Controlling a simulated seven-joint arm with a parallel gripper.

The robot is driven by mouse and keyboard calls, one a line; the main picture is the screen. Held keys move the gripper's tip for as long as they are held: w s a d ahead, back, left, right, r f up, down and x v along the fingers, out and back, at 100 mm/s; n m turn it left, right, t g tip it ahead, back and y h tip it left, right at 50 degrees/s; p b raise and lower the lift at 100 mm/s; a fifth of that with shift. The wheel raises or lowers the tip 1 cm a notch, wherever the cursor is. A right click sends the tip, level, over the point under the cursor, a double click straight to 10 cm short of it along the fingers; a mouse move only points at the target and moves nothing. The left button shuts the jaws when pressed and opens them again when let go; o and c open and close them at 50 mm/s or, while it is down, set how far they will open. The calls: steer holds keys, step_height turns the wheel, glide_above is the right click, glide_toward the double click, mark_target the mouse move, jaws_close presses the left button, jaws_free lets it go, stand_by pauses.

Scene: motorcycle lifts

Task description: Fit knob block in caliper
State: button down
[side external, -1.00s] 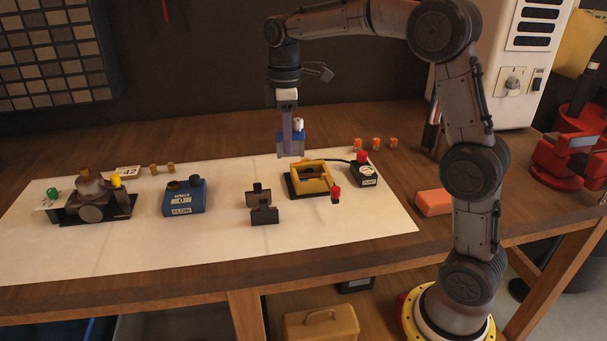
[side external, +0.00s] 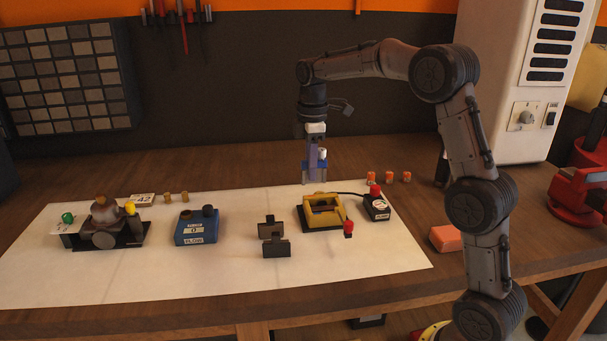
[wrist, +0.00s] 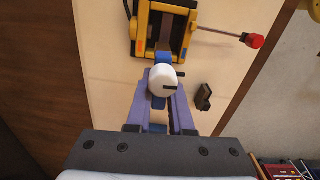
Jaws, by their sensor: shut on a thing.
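My gripper (side external: 315,165) is shut on the knob block (side external: 322,165), a blue block with a white knob, and holds it in the air above the back of the yellow caliper (side external: 311,224). In the wrist view the white knob (wrist: 162,83) sits between the purple fingers, with part of the blue body (wrist: 161,58) showing beyond it. The caliper (wrist: 143,32) is at the top of that view, its dark slot roughly in line with the block. The block's underside is hidden. A red-tipped lever (side external: 348,227) sticks out from the caliper's front right.
A red-button box (side external: 377,208) stands right of the caliper, with a cable behind. A dark bracket (side external: 275,248) stands to its left, then a blue box (side external: 196,233). An orange block (side external: 445,238) lies at right. The pale mat (side external: 350,258) is clear in front.

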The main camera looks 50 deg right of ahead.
steer(key=d, duration=0.1)
steer(key=d+f, duration=0.1)
steer(key=d, duration=0.1)
steer(key=shift+s+d+f+m, duration=0.15)
steer(key=shift+s+f+m, duration=0.1)
steer(key=shift+m, duration=0.15)
glide_above(323, 210)
steer(key=w+d, duration=0.2)
steer(key=shift+w+f, duration=0.15)
steer(key=shift+f, duration=1.85)
steer(key=shift+f, duration=1.15)
steer(key=c, duration=0.7)
jaws_free()
steer(key=o, duration=0.4)
